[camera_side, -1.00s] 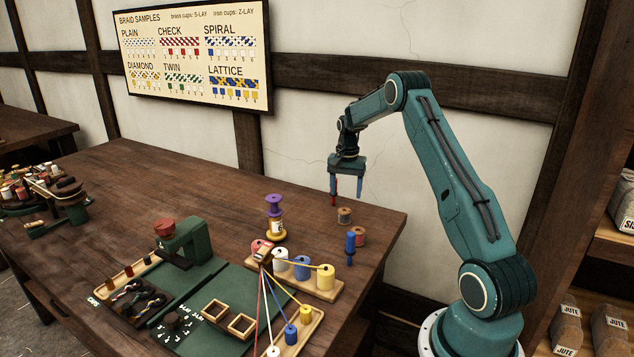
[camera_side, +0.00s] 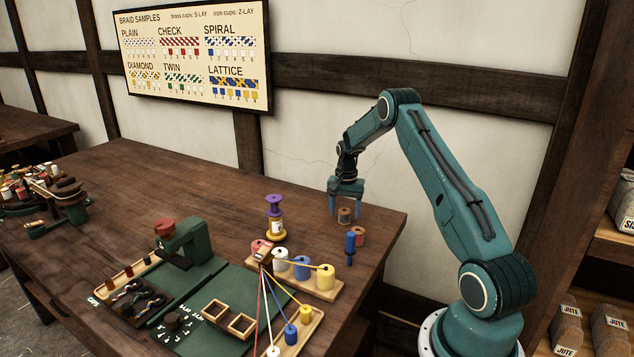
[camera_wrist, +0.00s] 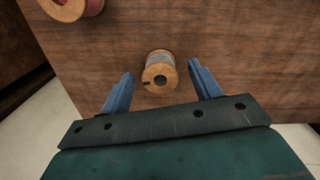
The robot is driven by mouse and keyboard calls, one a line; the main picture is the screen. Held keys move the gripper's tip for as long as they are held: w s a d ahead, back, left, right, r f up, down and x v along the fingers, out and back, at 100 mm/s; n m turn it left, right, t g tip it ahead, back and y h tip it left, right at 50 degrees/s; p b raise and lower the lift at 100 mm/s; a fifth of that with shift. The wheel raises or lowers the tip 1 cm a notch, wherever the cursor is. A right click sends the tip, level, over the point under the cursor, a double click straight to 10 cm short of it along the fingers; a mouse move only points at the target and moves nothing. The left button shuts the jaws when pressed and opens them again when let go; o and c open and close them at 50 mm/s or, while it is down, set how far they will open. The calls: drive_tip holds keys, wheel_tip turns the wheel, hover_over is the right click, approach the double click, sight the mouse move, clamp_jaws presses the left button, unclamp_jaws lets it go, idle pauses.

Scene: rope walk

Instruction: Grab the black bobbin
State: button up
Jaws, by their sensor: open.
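A small wooden bobbin wound with grey thread (camera_wrist: 159,72) shows in the wrist view between my fingers, and its end flange has a dark notch. In the side view this bobbin (camera_side: 344,215) stands near the table's back right edge. I see no plainly black thread on it. My gripper (camera_wrist: 161,76) is open, with a blue finger on each side of the bobbin and a gap on both sides. In the side view my gripper (camera_side: 346,204) is low over the bobbin; whether it touches cannot be told.
A wooden rack of thread spools (camera_side: 325,283) and a purple-topped spool stand (camera_side: 275,218) are to the left. The table's back edge is close.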

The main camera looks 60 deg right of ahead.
drive_tip(key=shift+f, duration=0.65)
drive_tip(key=c, duration=1.1)
